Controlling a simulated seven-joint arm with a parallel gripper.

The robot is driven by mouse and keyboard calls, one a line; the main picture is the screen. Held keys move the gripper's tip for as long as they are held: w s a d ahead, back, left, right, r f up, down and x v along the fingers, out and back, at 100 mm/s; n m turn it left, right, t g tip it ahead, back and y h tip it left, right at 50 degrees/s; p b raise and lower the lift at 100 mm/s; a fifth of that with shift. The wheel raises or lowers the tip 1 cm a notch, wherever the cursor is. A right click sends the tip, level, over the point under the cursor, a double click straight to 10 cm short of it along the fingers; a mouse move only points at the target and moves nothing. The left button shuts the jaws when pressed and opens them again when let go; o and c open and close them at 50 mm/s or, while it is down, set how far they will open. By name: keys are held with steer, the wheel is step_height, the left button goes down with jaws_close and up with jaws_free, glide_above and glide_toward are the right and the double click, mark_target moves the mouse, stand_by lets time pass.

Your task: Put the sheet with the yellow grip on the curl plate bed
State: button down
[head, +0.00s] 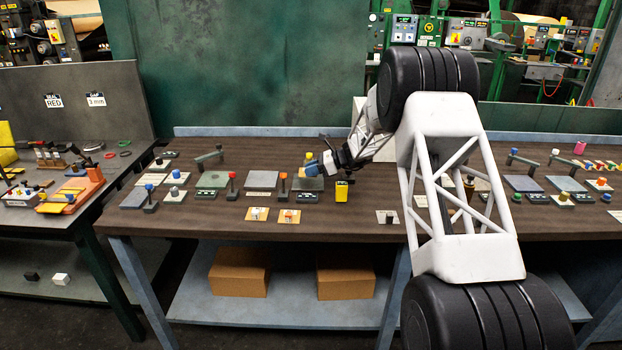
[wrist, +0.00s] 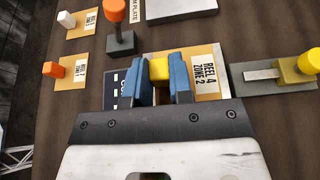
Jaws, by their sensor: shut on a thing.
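My gripper (wrist: 160,80) has blue fingers shut on the yellow grip (wrist: 159,68) of a tan sheet. In the head view my gripper (head: 314,168) is over a greyish plate (head: 308,184) near the middle of the bench. A dark sign (wrist: 115,92), partly hidden by the fingers, shows letters that seem to begin "CU". The curl plate bed seems to be under the sheet and is mostly hidden. I cannot tell whether the sheet touches it.
An orange-topped post (wrist: 119,35) stands close by. A yellow-knobbed lever on a grey base (wrist: 250,78) is on the other side. Sheets with a white grip (head: 257,214) and an orange grip (head: 289,216) lie at the front edge. A yellow device (head: 342,190) stands right of my gripper.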

steer(key=shift+f, duration=1.8)
steer(key=shift+f, duration=0.15)
steer(key=c, duration=1)
jaws_free()
steer(key=shift+r, duration=0.2)
steer(key=shift+v, duration=6)
steer(key=shift+r, duration=0.1)
